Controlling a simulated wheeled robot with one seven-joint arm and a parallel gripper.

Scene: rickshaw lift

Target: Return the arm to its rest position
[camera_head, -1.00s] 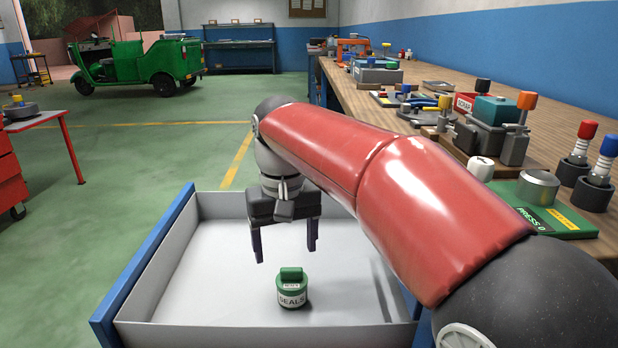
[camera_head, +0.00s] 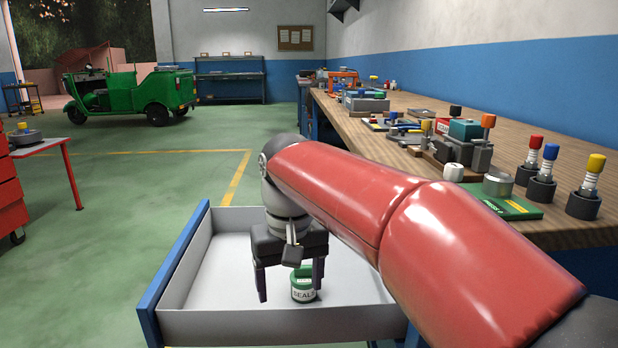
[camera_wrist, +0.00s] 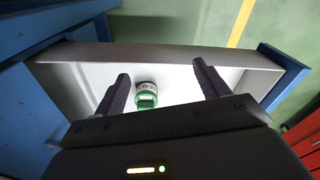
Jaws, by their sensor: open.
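My gripper (camera_head: 291,284) is open and empty, its two fingers pointing down over the open drawer (camera_head: 190,268). A green and white canister labelled "SEALS" (camera_head: 304,284) stands upright in the drawer, partly behind the right finger in the head view. In the wrist view the canister (camera_wrist: 147,95) shows between the two spread fingers of my gripper (camera_wrist: 160,86), apart from both. My red-sleeved arm reaches from the lower right across the picture and hides part of the drawer's right side.
A wooden workbench (camera_head: 590,187) runs along the right, holding a green press board (camera_head: 512,207) and several knobbed plungers. A red trolley (camera_head: 8,200) stands at the left. A green rickshaw (camera_head: 130,95) is parked farther back. The green floor between is open.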

